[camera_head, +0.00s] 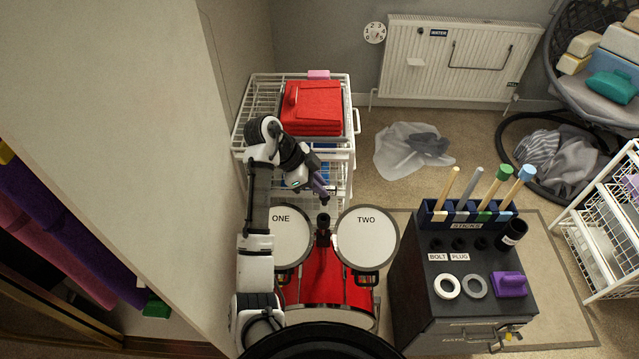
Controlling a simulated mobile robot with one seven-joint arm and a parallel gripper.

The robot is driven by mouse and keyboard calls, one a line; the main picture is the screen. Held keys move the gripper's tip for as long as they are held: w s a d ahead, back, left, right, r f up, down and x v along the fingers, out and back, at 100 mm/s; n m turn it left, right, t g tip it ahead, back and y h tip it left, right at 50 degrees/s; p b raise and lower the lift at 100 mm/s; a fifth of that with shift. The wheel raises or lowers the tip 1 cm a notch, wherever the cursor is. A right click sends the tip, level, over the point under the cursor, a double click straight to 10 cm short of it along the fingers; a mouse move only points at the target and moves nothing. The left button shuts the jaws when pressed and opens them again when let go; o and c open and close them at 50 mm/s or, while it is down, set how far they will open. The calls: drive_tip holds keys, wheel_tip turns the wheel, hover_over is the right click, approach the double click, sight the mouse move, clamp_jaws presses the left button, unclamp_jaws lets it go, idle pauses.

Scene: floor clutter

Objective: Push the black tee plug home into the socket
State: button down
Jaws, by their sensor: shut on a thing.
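My gripper (321,191) reaches in from the left, above the gap behind the two drums. Its purple-grey fingers are shut on a small dark piece, the black tee plug (325,202), of which only a little shows. Just below it in the picture, a black upright socket post (323,230) stands between the drum marked ONE (281,234) and the drum marked TWO (367,236). A small gap shows between the plug and the post's top. From this height I cannot tell their vertical distance or alignment.
A red bass drum (325,278) lies below the two drums. A wire trolley (243,118) with a red folded pile (311,108) stands behind. A dark cabinet (408,290) with sticks, rings and a purple block (509,284) stands right. A tall pale panel (150,130) is close on the left.

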drive_tip(key=shift+a, duration=0.1)
drive_tip(key=shift+f+b, duration=2.2)
drive_tip(key=shift+f, duration=0.55)
drive_tip(key=shift+f+b, duration=1.35)
drive_tip(key=shift+f, duration=0.7)
drive_tip(key=c, duration=1.4)
unclamp_jaws()
drive_tip(key=shift+o, duration=0.2)
drive_tip(key=v, duration=1.4)
drive_tip(key=shift+f, duration=0.1)
